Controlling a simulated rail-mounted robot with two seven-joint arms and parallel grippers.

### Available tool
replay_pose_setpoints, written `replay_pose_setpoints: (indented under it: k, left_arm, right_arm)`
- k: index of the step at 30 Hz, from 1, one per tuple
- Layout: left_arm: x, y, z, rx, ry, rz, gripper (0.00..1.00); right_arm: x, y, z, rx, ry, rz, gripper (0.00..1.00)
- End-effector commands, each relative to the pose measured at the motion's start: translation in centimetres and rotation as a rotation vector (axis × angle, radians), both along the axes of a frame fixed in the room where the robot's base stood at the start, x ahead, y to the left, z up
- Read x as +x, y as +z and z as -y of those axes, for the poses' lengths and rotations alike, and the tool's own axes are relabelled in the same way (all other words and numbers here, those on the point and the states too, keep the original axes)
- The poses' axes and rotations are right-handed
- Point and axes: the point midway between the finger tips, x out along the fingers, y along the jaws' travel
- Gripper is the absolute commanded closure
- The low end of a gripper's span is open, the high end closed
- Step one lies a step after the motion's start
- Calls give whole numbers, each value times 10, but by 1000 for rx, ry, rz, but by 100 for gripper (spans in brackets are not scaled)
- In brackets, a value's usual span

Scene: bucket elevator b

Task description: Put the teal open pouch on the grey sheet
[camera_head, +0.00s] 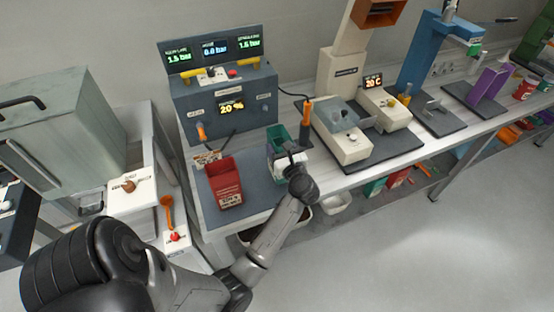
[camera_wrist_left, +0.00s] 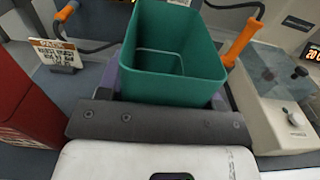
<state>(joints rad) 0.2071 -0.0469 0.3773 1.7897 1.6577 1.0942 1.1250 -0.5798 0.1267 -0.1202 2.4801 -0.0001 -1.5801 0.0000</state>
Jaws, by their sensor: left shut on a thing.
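The teal open pouch (camera_head: 277,134) is at the right part of the grey sheet (camera_head: 257,192) in the head view, its mouth facing up. It also fills the upper middle of the left wrist view (camera_wrist_left: 176,75), where I see into its empty inside. My left gripper (camera_head: 283,156) is shut on the pouch from the front; its fingers are mostly hidden. I cannot tell whether the pouch's bottom touches the sheet. My right gripper is not in view.
A red open pouch (camera_head: 226,184) stands on the sheet's left part. A small sign (camera_head: 206,158) is behind it. A grey control box (camera_head: 226,103) stands at the back. An orange-handled tool (camera_head: 306,112) and a cream machine (camera_head: 343,132) are to the right.

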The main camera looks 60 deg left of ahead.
Motion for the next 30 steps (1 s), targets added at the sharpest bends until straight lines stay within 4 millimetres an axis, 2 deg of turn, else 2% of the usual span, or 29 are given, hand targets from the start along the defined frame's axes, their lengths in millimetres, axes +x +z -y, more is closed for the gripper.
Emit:
replay_pose_setpoints:
  k: [6,9,24,25,30]
  left_arm:
    - [0,-28,0,1,0,-4,54]
    - [0,-36,0,2,0,-3,54]
    - [0,-43,0,1,0,0,54]
    - [0,-42,0,0,0,0,38]
    - [0,-41,0,0,0,0,21]
  right_arm:
    - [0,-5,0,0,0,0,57]
    - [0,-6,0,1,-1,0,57]
    - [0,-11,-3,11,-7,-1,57]
    - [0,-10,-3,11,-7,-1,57]
    - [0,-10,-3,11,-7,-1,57]
